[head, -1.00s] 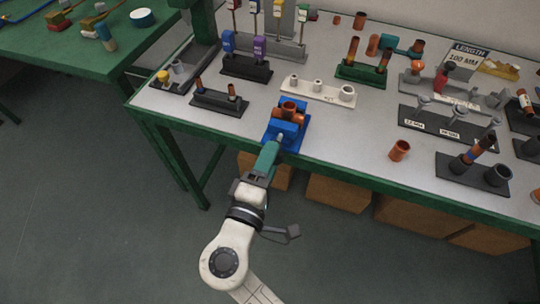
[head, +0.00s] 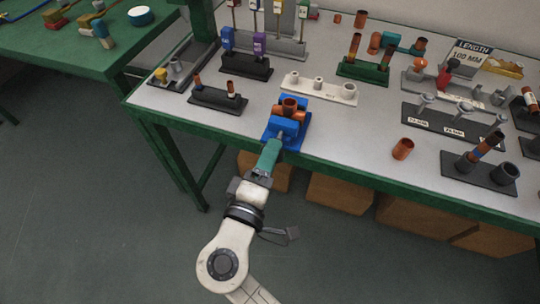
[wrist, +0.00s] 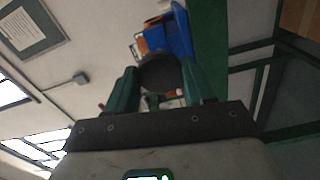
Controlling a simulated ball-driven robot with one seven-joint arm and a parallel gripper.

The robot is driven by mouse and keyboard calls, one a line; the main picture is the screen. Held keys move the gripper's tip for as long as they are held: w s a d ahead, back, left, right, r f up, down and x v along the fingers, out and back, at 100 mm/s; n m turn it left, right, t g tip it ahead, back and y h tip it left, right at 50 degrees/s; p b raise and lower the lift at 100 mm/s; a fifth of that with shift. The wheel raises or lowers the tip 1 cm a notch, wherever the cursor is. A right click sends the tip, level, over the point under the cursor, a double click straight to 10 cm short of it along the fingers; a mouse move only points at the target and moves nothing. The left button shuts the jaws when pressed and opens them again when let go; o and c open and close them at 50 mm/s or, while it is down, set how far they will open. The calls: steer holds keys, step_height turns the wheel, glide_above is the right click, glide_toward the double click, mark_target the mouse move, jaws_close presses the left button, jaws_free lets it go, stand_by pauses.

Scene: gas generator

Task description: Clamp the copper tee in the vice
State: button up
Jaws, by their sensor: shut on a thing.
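The blue vice (head: 286,127) stands at the front edge of the grey-topped bench. The copper tee (head: 290,107) sits between its jaws, with one opening facing up. I cannot tell how tightly the jaws press on it. My gripper (head: 272,146) reaches up to the front of the vice, its teal fingers shut on the vice's screw handle. In the wrist view the handle shows as a dark round knob (wrist: 160,74) between the two fingers. The blue vice body (wrist: 180,32) and a little copper show behind it, partly hidden by the knob.
A white stand with pegs (head: 318,88) is behind the vice, and a dark rack (head: 219,99) is to its left. A loose copper piece (head: 402,149) stands to the right. Cardboard boxes (head: 340,192) lie under the bench. The bench between vice and loose piece is clear.

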steer(key=shift+f+m+b, duration=0.1)
steer(key=shift+m+b, duration=1.9)
steer(key=shift+b, duration=0.65)
stand_by(0.4)
steer(key=o, duration=1.2)
steer(key=v, duration=0.7)
